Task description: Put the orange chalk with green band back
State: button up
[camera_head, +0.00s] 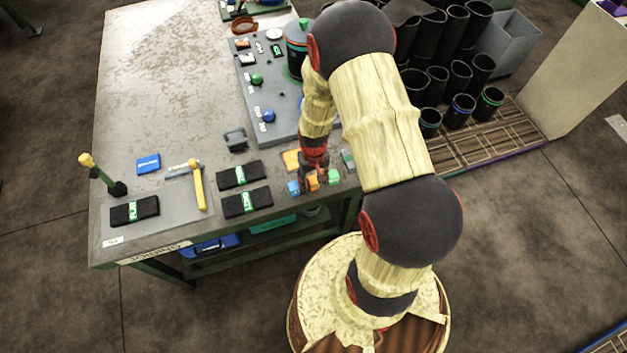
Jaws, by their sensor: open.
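My gripper (313,172) points down at the front right edge of the workbench, among several small coloured pieces. An orange piece (313,184) shows just in front of the fingers, between a blue piece (294,188) and a green piece (333,177). A larger orange piece (291,159) lies behind and to the left, partly beside the gripper. At this size I cannot make out a green band on either orange piece, so I cannot tell which is the chalk. The gripper is open; whether the fingers touch anything is hidden.
Black sleeves with green labels (247,202) lie left of the gripper. A grey board with knobs (285,112) lies behind. The bench's back left is clear.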

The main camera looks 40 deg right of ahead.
jog(key=shift+r, duration=0.15)
notch_tip(320, 180, up, 12)
jog(key=p, duration=0.2)
notch_tip(320, 180, up, 17)
jog(key=n+t, duration=0.1)
jog(key=t, duration=0.1)
send_over(314, 180)
jog(key=a, duration=0.5)
jog(key=s+a+r+n+t, duration=0.1)
jog(key=s+a+r, duration=0.2)
jog(key=s+r, duration=0.3)
jog(key=s+a+r+n+t, duration=0.1)
jog(key=s+a+r, duration=0.3)
jog(key=r, duration=0.6)
jog(key=shift+s+r+t, duration=0.2)
jog(key=shift+s+t, duration=0.6)
jog(key=shift+s, duration=0.25)
notch_tip(314, 180, down, 9)
jog(key=b, duration=0.9)
jog(key=shift+r, duration=0.1)
